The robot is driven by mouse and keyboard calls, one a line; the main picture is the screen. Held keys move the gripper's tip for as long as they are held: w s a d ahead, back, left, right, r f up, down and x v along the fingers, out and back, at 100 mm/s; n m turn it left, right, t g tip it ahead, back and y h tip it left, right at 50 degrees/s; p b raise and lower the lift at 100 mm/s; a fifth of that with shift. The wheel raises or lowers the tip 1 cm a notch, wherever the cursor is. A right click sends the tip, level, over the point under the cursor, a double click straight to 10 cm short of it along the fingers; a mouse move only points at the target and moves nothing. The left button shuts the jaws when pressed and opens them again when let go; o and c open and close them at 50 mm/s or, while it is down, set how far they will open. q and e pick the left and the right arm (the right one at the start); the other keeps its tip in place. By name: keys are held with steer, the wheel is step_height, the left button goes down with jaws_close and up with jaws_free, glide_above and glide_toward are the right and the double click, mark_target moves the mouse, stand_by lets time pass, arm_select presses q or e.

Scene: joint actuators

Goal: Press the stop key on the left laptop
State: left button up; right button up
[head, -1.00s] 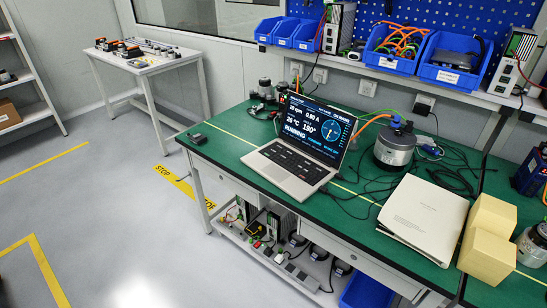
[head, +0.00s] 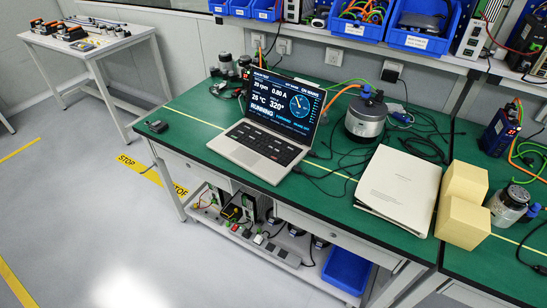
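One open laptop (head: 266,127) stands on the green workbench (head: 190,124) in the head view. Its dark screen (head: 280,102) reads RUNNING, with a speed, a current, a temperature, an angle of about 320° and a round dial. Its keyboard (head: 263,144) has large dark keys in rows. Their labels are too small to read, so I cannot tell which is the stop key. Neither of my grippers shows in the head view.
A metal actuator (head: 366,119) with cables stands right of the laptop. A booklet (head: 399,190) and yellow blocks (head: 462,205) lie farther right. A small dark box (head: 156,126) sits at the bench's left end. Blue bins (head: 423,27) line the shelf above. The floor in front is clear.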

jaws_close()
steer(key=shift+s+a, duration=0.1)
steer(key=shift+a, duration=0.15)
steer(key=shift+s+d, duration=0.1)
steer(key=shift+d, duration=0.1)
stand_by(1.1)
